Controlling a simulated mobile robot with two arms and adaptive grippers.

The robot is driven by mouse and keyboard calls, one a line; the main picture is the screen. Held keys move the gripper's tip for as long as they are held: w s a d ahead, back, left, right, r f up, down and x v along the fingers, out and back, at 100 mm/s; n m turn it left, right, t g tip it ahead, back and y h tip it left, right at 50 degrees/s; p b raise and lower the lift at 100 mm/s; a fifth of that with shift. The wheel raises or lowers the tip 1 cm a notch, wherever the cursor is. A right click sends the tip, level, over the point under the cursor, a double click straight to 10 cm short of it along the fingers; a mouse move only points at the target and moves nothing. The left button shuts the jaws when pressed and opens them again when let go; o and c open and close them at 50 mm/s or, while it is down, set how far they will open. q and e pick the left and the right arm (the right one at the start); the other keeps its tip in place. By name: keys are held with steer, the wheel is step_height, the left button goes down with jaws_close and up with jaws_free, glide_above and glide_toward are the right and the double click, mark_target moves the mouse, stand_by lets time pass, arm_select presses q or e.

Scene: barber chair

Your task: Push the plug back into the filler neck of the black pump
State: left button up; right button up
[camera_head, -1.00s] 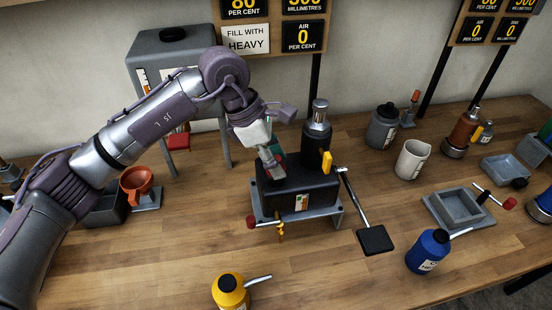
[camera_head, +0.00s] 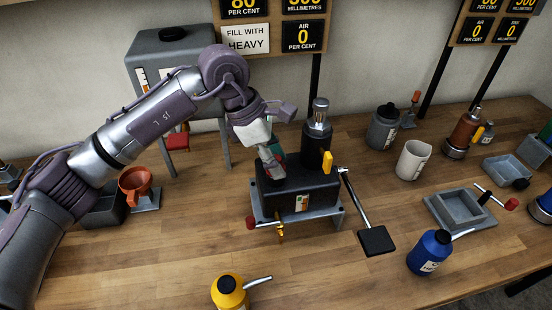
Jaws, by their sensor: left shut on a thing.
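The black pump (camera_head: 312,198) stands on a grey stand (camera_head: 335,213) in the middle of the table, with a dark cylinder, silver top and yellow lever on its right part. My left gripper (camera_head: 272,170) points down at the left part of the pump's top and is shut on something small. I take this to be the plug, but the fingers hide it. The filler neck is also hidden behind the gripper, so I cannot tell how the plug sits in it. My right gripper is not in view.
A pedal (camera_head: 377,240) on a rod juts out right of the pump. A yellow oil can (camera_head: 230,291) and a blue oil can (camera_head: 429,252) stand in front. A white cup (camera_head: 412,160) and a grey tray (camera_head: 455,212) are at the right.

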arm_select(q)
steer(key=o, duration=1.6)
steer(key=shift+r+p, duration=1.35)
steer(key=shift+r, duration=2.2)
jaws_close()
